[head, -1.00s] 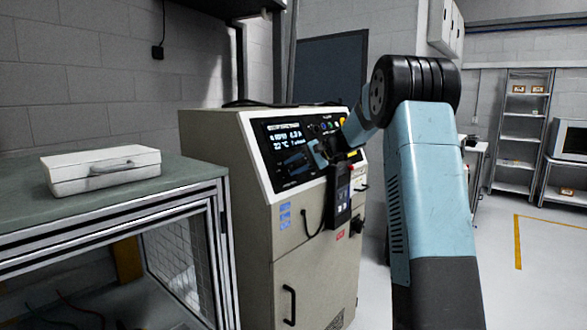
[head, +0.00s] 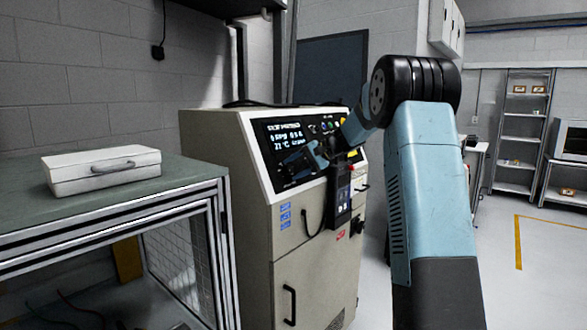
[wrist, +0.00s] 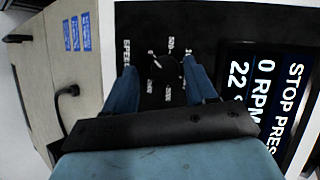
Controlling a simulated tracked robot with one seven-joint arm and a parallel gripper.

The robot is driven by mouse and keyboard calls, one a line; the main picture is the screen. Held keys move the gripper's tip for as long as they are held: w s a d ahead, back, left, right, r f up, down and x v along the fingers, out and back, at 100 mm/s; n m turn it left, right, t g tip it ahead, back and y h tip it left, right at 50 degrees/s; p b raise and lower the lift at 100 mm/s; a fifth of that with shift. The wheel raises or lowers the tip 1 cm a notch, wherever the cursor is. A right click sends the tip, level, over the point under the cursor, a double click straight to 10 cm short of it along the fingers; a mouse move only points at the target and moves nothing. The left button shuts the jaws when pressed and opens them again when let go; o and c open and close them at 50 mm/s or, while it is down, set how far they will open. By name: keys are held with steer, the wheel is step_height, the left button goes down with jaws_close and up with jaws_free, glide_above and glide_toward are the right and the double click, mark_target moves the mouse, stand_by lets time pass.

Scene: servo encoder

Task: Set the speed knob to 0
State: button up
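The speed knob (wrist: 167,68) is a dark round dial on the black panel, ringed by white number marks and the word SPEED. It shows in the wrist view between my fingers, with a pale mark near its upper left edge; I cannot read its exact setting. My gripper (wrist: 160,76) has its two blue fingers apart, one on each side of the knob, with a gap visible on the left. In the head view my gripper (head: 318,156) is at the panel and hides the knob. The display (wrist: 265,85) reads STOP PRES…, 0 RPM and 22.
The beige cabinet (head: 230,165) carries the panel. A hand-held pendant (head: 340,198) with a cable hangs on its front, below my gripper. A workbench (head: 150,195) with a white case (head: 103,170) stands at the left. Open floor (head: 500,255) lies to the right.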

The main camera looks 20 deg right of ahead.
steer(key=shift+r, duration=0.15)
steer(key=shift+s+d+r, duration=0.15)
steer(key=shift+d+r, duration=0.15)
steer(key=shift+d, duration=0.1)
steer(key=v, duration=1.2)
steer(key=shift+s+d, duration=0.15)
steer(key=shift+d, duration=0.25)
steer(key=s+a+n+g+h, duration=0.1)
steer(key=s+a+h, duration=0.2)
steer(key=s+a, duration=0.5)
steer(key=s+a+n+g+h, duration=0.15)
steer(key=s+a, duration=0.25)
steer(key=s, duration=0.8)
steer(key=shift+s+a+f+n+t+h, duration=0.1)
steer(key=shift+s+f+n+t+h, duration=0.8)
steer(key=shift+s, duration=3.15)
steer(key=shift+s+a+f+n+t+h, duration=0.15)
steer(key=shift+s+f+h, duration=1)
steer(key=shift+s+f, duration=2)
steer(key=shift+s+f+n+t+h, duration=0.55)
steer(key=shift+s+h, duration=0.45)
steer(key=shift+s, duration=4)
